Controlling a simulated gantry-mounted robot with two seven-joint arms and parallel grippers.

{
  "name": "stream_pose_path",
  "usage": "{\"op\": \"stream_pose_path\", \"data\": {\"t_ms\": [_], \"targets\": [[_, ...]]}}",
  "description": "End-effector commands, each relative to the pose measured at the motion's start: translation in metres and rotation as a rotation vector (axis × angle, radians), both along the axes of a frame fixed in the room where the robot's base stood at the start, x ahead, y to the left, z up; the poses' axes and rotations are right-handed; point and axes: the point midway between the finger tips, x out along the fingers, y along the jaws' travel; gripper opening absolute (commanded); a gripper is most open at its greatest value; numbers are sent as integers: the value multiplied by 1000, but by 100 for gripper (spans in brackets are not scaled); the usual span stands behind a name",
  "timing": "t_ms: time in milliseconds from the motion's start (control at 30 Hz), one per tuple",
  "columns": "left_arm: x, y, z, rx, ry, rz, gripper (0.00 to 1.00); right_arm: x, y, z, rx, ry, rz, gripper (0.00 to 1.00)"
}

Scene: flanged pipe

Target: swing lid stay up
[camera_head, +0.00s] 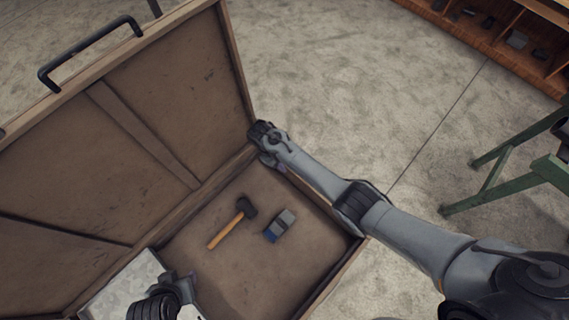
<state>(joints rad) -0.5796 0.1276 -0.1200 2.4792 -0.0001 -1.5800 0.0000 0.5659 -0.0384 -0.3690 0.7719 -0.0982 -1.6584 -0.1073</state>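A wooden chest (318,304) stands open, with its brown lid (160,90) tilted up and back on the left. A black handle (90,53) is on the lid's upper edge. My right arm reaches in from the right, and its gripper (272,155) is at the chest's far corner, where lid and side wall meet. Its fingers are mostly hidden, so I cannot tell whether they hold anything. I cannot make out a lid stay; that corner is covered by my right gripper. My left gripper (182,280) is low over the near left part of the chest, its fingers unclear.
A hammer (228,227) and a small grey and blue object (280,226) lie on the chest floor. A pale speckled panel (122,287) is at its near left. A green-legged stand (512,184) is right, a wooden shelf (484,38) far right. Concrete floor lies between.

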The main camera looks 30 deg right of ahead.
Motion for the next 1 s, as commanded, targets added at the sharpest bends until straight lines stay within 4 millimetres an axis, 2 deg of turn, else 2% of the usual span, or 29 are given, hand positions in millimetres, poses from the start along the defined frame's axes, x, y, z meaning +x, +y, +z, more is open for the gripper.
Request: {"op": "stream_pose_path", "data": {"t_ms": [33, 100, 467, 567, 1000], "targets": [[0, 0, 0, -1, 0, 1, 38, 0, 0, 0, 1, -1, 0, 30], [0, -1, 0, -3, -1, 1, 38, 0, 0, 0, 0, 0, 0, 37], [0, -3, 5, -14, -1, 9, 38, 1, 1, 6, -1, 2, 0, 37], [0, -3, 12, -14, -1, 8, 38, 3, 4, 16, -1, 2, 0, 37], [0, -1, 54, -4, -1, 2, 38, 22, 23, 83, -1, 1, 0, 37]]}}
